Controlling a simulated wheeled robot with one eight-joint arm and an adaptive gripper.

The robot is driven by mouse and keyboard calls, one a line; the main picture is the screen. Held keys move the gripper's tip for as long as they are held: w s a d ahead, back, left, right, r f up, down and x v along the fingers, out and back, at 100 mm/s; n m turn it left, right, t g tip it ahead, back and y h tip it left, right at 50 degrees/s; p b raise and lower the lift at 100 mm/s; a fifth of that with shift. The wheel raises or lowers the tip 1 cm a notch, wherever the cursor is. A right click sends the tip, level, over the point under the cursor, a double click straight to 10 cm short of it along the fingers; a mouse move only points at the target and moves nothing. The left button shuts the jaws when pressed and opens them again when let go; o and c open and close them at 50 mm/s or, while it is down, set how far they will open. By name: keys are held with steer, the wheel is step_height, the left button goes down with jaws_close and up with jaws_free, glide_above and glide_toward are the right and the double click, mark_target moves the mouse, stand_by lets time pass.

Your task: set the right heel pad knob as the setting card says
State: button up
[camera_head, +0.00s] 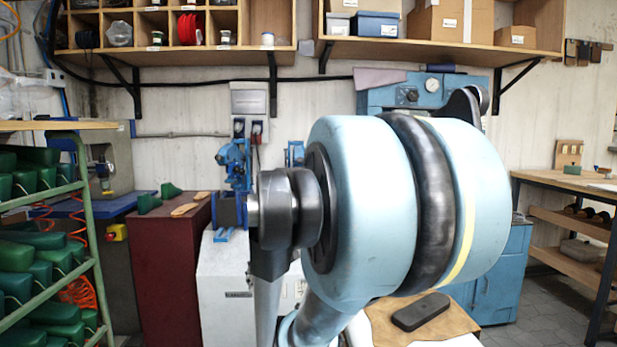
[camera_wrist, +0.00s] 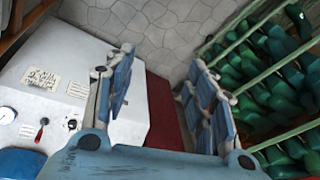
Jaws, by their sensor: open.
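My gripper (camera_wrist: 162,72) shows in the wrist view with its two blue-padded fingers wide apart and nothing between them. To its left is the white top of a machine (camera_wrist: 110,85), which also shows in the head view (camera_head: 215,285). I cannot tell which control is the right heel pad knob. The label text is unreadable, and I cannot identify the setting card.
A dark red cabinet (camera_head: 165,265) stands left of the machine, with green lasts (camera_head: 160,193) on top. A green rack of lasts (camera_head: 88,235) is further left. My arm hides much of the middle. A wooden bench (camera_head: 590,185) stands right. Grey floor shows beyond my fingers.

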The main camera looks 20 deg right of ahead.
steer(key=w+d+r+n+t+y, duration=0.15)
steer(key=w+d+r, duration=0.3)
steer(key=w, duration=0.55)
steer(key=w+d+r+n+t+y, duration=0.1)
steer(key=w+d+r+y, duration=0.25)
steer(key=w+r, duration=0.45)
steer(key=w+d+r+n+t+y, duration=0.15)
steer(key=w+d+r, duration=0.25)
steer(key=w, duration=0.8)
steer(key=w+d+r+n+t+y, duration=0.1)
steer(key=w+d+t, duration=0.3)
steer(key=d, duration=0.7)
steer(key=w+d+r+n+t, duration=0.1)
steer(key=w+d+n, duration=0.1)
steer(key=w+d, duration=0.65)
steer(key=w+d+r+n+t+y, duration=0.1)
steer(key=w+d+t, duration=0.15)
steer(key=d, duration=1.15)
steer(key=x, duration=1.7)
steer(key=shift+t+h, duration=0.25)
steer(key=c, duration=1.1)
